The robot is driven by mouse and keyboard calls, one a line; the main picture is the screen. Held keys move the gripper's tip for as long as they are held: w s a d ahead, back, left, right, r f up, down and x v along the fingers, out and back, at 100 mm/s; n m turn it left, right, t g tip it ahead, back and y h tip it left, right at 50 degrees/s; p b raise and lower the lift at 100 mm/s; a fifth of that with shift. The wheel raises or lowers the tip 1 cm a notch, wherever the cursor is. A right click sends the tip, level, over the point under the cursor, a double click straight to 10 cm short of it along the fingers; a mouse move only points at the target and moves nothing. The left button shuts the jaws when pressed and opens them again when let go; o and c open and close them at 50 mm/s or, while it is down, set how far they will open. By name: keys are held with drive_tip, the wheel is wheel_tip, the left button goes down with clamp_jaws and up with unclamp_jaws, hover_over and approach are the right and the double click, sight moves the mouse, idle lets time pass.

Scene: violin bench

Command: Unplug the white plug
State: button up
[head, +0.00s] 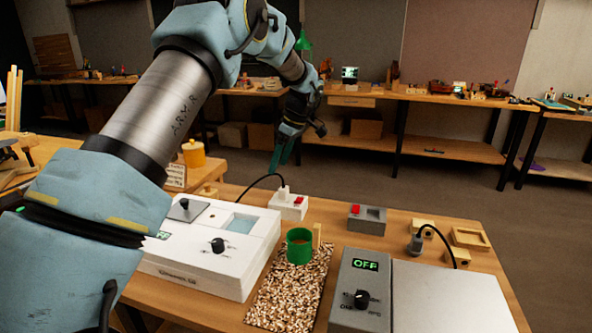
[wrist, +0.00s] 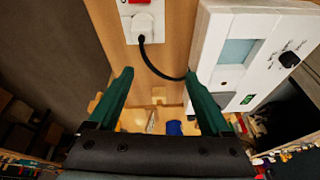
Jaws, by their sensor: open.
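The white plug (head: 283,193) sits upright in the white socket block (head: 290,212), which has a red switch. A black cable arches from the plug to the white device. In the wrist view the white plug (wrist: 142,24) shows near the top, in the socket block (wrist: 125,9), with its cable curving down to the right. My gripper (head: 279,162) is above and a little left of the plug in the head view. In the wrist view my gripper (wrist: 159,80) is open, with two green fingers apart and nothing between them; the plug lies beyond the fingertips.
The white device (head: 205,250) stands left on the wooden table. A green cup (head: 299,246) stands on a speckled mat (head: 285,300). A grey plug (head: 416,243) with a black cable, a grey box with a red switch (head: 367,219) and a grey device (head: 365,285) are right.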

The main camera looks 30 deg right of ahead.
drive_tip(key=n, duration=0.2)
approach(284, 188)
drive_tip(key=shift+t, duration=0.4)
drive_tip(key=p+x, duration=0.3)
drive_tip(key=x, duration=0.7)
drive_tip(key=shift+s+f, duration=0.1)
drive_tip(key=shift+f, duration=0.35)
drive_tip(key=shift+c, duration=0.3)
clamp_jaws()
